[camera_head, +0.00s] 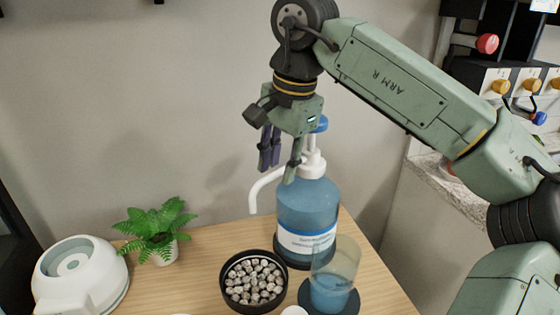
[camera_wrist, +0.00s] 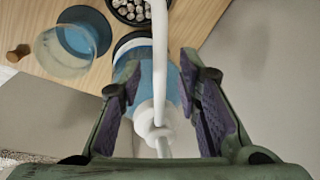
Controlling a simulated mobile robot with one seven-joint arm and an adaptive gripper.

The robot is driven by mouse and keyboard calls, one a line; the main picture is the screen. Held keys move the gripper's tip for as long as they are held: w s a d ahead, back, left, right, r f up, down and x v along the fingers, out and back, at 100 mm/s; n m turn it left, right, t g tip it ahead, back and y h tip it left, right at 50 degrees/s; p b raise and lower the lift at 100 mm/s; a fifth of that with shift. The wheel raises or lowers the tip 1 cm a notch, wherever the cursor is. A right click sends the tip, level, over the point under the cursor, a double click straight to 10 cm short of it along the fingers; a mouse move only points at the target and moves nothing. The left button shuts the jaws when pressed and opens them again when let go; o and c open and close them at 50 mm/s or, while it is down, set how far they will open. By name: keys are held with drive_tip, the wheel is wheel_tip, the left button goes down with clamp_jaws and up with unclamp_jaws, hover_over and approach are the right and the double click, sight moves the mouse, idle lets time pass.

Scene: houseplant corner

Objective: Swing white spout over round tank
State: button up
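The white spout (camera_head: 262,188) comes off the pump head of a blue bottle (camera_head: 308,208) and bends down at its left end. It points left in the head view, away from the round tank (camera_head: 335,272). The tank is clear, holds blue liquid and stands right of the bottle's front, on a dark round base. My gripper (camera_head: 279,165) is open above the spout, near the pump head. In the wrist view the spout (camera_wrist: 160,60) runs between my two purple-padded fingers (camera_wrist: 163,78), with gaps on both sides. The tank (camera_wrist: 68,50) shows at upper left there.
A black bowl of pebbles (camera_head: 227,289) stands left of the tank on the wooden table (camera_head: 205,265). A potted fern (camera_head: 158,228) and a white round device (camera_head: 80,272) stand farther left. The wall is close behind. Knobs and a shelf are at right.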

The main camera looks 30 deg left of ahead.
drive_tip(key=shift+c, duration=0.3)
clamp_jaws()
idle(0.6)
